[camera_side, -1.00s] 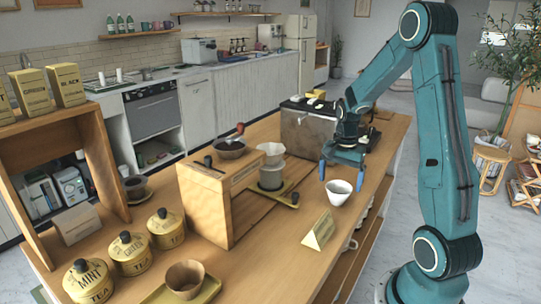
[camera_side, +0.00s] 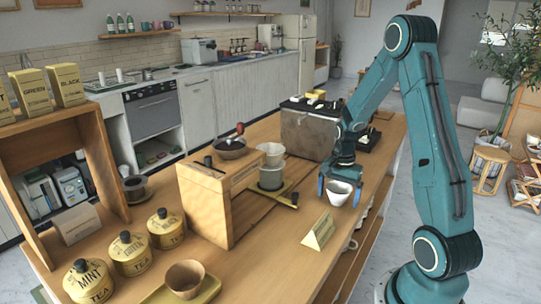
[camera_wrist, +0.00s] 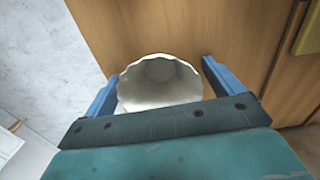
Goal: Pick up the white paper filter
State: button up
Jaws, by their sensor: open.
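The white paper filter (camera_side: 338,195) is a cone-like cup with a wavy rim, upright on the wooden counter, right of the middle in the side view. In the wrist view the filter (camera_wrist: 158,84) shows its open mouth between the two blue fingers. My gripper (camera_side: 340,187) is open, low over the filter, with one finger on either side. The lower part of the filter is hidden there by the gripper body.
A wooden stand (camera_side: 205,205) and a white dripper (camera_side: 271,152) over a grey vessel stand to the left. A folded tan card (camera_side: 318,231) stands in front of the filter. A grey box (camera_side: 306,132) is behind. The counter's right edge is close.

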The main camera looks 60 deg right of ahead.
jog(key=shift+c, duration=0.4)
jog(key=c, duration=0.9)
jog(key=shift+c, duration=0.2)
jog(key=shift+r, duration=0.1)
notch_tip(320, 180, up, 20)
dwell(0.6)
